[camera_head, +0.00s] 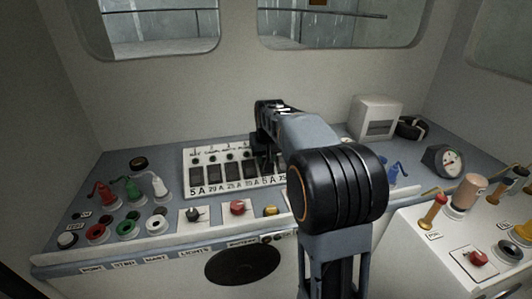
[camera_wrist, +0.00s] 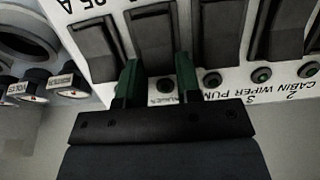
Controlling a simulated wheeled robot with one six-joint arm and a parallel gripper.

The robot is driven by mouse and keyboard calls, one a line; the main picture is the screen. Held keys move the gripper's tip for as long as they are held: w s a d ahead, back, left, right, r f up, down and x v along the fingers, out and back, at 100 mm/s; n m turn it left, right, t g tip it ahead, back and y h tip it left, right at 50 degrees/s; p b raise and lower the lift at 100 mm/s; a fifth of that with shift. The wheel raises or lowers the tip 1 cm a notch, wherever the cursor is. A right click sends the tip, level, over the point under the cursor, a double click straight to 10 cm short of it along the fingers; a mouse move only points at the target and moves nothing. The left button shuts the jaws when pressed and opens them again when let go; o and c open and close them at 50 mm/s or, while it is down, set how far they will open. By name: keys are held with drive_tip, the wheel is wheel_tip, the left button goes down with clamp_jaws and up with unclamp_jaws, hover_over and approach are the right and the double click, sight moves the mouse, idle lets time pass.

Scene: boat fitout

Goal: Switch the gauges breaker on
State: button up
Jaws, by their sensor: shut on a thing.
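The white breaker panel (camera_head: 187,168) stands on the console in the head view, with a row of dark rocker switches. In the wrist view the panel appears upside down. My gripper (camera_wrist: 157,75) has its two green fingers on either side of the lower end of one dark rocker, the gauges breaker (camera_wrist: 152,32), and is shut on it. The label below this rocker is mostly hidden by the gripper; only a few letters show. The small lamp (camera_wrist: 165,84) between the fingers looks dark. In the head view my arm hides the gripper tips and that part of the panel.
Neighbouring rockers (camera_wrist: 97,40) and (camera_wrist: 222,30) stand close on both sides. Red, green and white levers (camera_head: 132,188) are at the left of the console. A red knob (camera_head: 238,208) is in front of the panel. A grey-white box (camera_head: 375,118) stands behind right.

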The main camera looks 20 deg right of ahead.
drive_tip(key=o, duration=0.9)
drive_tip(key=b+v, duration=0.1)
drive_tip(key=v, duration=1.3)
